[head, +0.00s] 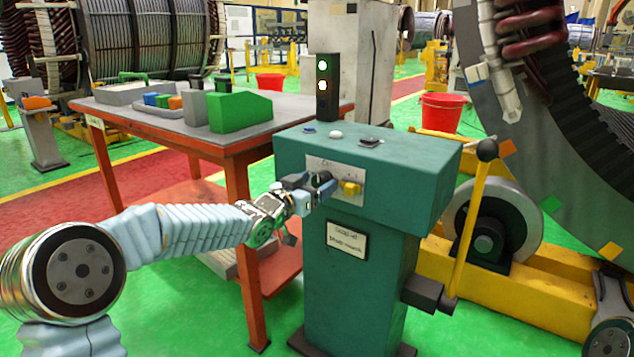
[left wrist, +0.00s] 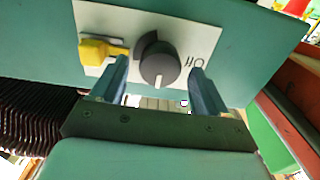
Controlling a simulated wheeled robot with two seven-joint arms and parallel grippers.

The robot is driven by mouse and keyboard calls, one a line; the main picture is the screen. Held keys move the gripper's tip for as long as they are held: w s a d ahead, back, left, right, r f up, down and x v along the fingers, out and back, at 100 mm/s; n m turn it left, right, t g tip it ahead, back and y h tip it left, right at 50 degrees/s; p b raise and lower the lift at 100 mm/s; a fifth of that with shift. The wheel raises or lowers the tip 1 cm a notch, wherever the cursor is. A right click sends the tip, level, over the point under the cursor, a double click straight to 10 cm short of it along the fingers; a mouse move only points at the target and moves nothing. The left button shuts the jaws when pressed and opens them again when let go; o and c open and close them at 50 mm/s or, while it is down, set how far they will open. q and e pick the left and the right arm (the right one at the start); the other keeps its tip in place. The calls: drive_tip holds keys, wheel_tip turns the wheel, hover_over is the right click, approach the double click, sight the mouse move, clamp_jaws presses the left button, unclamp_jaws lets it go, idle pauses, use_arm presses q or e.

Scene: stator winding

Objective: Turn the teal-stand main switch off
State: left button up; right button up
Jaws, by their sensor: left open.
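The teal stand (head: 360,280) is upright in front of me, with a pale switch plate on the front of its head. The main switch is a dark round knob (left wrist: 160,64) on that plate, its white mark pointing down in the left wrist view. "Off" lettering shows upside down to its right there. A yellow part (head: 351,188) sits beside the knob on the plate. My left gripper (head: 318,186) is at the plate; its two blue-grey fingers (left wrist: 163,88) are apart, one on each side of the knob. Whether they touch it I cannot tell. My right gripper is out of view.
A yellow lever (head: 468,225) with a black ball stands right of the stand. An orange table (head: 170,130) with a green block (head: 240,111) is at the left.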

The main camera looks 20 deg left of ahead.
use_arm(q)
drive_tip(key=shift+w+d, duration=0.2)
drive_tip(key=shift+w, duration=0.3)
drive_tip(key=c, duration=1.1)
drive_tip(key=shift+o, duration=0.2)
